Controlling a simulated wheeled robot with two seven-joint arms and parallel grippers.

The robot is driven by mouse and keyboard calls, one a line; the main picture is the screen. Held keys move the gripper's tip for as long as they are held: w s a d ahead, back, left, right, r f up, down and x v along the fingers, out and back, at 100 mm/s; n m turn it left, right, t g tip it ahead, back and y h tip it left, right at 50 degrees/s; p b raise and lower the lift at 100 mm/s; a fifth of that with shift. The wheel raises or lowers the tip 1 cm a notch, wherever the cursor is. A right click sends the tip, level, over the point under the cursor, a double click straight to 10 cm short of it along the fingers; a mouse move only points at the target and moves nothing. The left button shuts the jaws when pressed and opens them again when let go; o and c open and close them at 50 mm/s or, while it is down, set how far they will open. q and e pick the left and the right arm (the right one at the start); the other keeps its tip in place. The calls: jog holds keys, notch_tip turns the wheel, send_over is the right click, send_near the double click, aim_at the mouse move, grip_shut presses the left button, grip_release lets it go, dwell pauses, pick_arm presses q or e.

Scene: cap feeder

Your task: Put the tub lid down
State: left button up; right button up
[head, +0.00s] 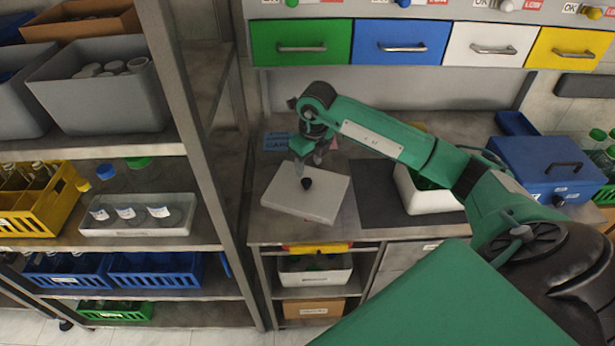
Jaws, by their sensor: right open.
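The tub lid (325,200) is a flat white-grey slab with a black knob (307,184) in its middle. It appears to lie on the left part of the grey counter (378,228), close to the front edge. My right gripper (303,170) is open, pointing down just above and behind the knob. I cannot tell from this angle whether its fingers touch the knob. A white open tub (432,203) stands to the right on the counter, with green items inside, partly hidden by my right arm. My left gripper is not in view.
A blue box (545,165) with a black handle stands at the counter's right. A dark mat (375,195) lies bare between lid and tub. A shelf post (190,150) rises left of the counter. Coloured drawers (300,43) hang above the back.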

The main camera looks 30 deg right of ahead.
notch_tip(320, 180, up, 6)
jog(key=b, duration=0.1)
jog(key=shift+s, duration=0.35)
dwell(0.3)
